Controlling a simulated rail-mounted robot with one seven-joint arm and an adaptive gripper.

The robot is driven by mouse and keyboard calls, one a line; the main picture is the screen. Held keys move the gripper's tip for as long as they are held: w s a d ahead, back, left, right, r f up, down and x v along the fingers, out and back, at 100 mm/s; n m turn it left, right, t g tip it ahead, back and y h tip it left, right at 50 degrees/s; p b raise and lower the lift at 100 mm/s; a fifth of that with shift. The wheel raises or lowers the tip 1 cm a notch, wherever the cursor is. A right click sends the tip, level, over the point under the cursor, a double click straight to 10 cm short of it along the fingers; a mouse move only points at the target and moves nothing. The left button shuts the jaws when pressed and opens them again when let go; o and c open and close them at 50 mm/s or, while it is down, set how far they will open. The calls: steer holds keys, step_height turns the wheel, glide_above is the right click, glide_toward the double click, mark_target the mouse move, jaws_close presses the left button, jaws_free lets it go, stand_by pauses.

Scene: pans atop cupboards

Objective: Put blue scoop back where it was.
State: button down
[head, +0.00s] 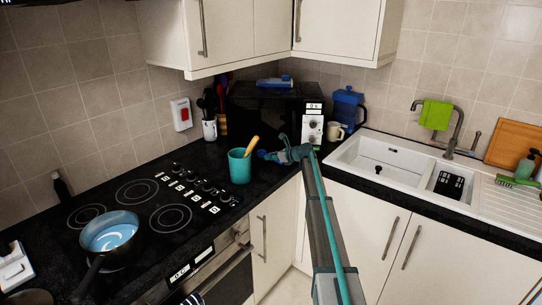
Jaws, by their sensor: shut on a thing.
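My gripper (278,156) reaches over the corner of the dark worktop, in front of the black microwave and just right of the teal cup. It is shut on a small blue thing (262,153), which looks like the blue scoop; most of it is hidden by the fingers. The teal cup (240,168) stands upright on the worktop with a wooden-handled utensil (251,146) leaning out of it. The blue thing and the cup look close together, but I cannot tell whether they touch.
A black microwave (270,119) stands in the corner, with a blue item (274,83) on top. A white utensil pot (209,130) is left of it; a blue jug (347,107) and mug (335,132) are right. A pan (109,236) sits on the hob. The sink (378,165) is right.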

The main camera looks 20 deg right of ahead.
steer(key=shift+f, duration=0.15)
steer(key=c, duration=1)
jaws_free()
steer(key=shift+o, duration=0.2)
steer(key=b+v, duration=0.3)
steer(key=v, duration=0.9)
